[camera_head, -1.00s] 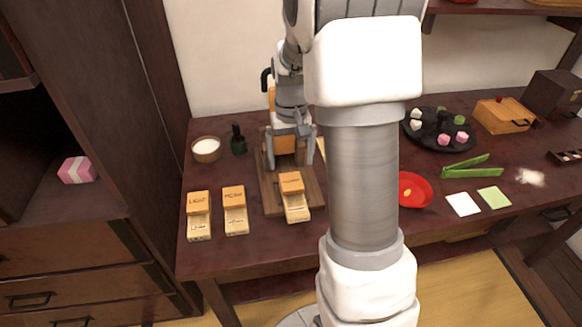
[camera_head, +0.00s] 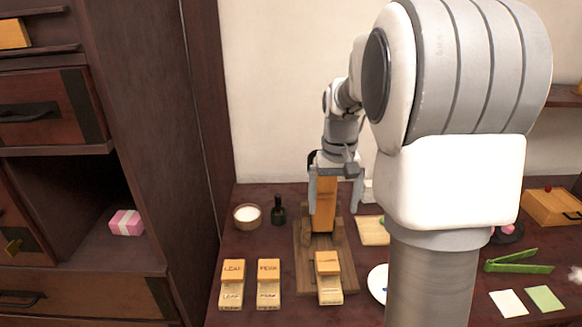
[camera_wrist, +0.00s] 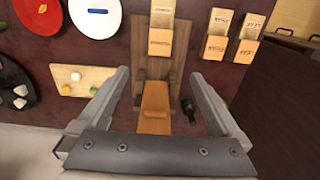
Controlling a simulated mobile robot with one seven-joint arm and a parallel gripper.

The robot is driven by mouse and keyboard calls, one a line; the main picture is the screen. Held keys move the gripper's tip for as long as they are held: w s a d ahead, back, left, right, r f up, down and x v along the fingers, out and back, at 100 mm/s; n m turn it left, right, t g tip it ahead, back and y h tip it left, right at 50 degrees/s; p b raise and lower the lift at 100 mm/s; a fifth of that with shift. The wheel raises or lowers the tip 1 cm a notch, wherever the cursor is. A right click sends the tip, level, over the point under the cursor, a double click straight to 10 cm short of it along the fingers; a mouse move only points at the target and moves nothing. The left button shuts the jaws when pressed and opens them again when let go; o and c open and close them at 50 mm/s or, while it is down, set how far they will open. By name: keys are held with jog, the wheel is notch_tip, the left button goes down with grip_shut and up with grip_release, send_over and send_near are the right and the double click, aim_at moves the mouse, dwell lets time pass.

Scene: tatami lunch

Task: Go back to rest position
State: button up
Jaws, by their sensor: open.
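My gripper (camera_head: 338,205) is open, with its fingers pointing down over the dark wooden board (camera_head: 304,277) on the table. It also shows in the wrist view (camera_wrist: 158,78), with its two fingers wide apart. An upright orange wooden piece (camera_head: 323,204) stands at the back of the board, by the fingers in the head view. In the wrist view, the orange piece (camera_wrist: 155,105) shows between the fingers, with gaps on both sides. My arm covers part of the table in the head view.
Labelled wooden boxes (camera_head: 232,285) stand at the table's front left. A white-filled bowl (camera_head: 247,216) and dark bottle (camera_head: 278,211) stand left of the board. A tall dark cabinet (camera_head: 165,110) borders the left; green tongs (camera_head: 518,262) lie right. Bare wall is behind.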

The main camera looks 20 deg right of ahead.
jog(key=shift+r, duration=0.1)
jog(key=s+a+r+n+t+p, duration=0.1)
jog(key=s+a+r+t+p, duration=0.1)
jog(key=s+a+r+p, duration=0.3)
jog(key=s+a+r+n+t+p, duration=0.2)
jog(key=s+a+r+p, duration=0.4)
jog(key=s+r, duration=0.7)
jog(key=shift+s+a+r+t, duration=0.35)
jog(key=shift+s+a+t, duration=0.2)
jog(key=shift+a+t, duration=0.25)
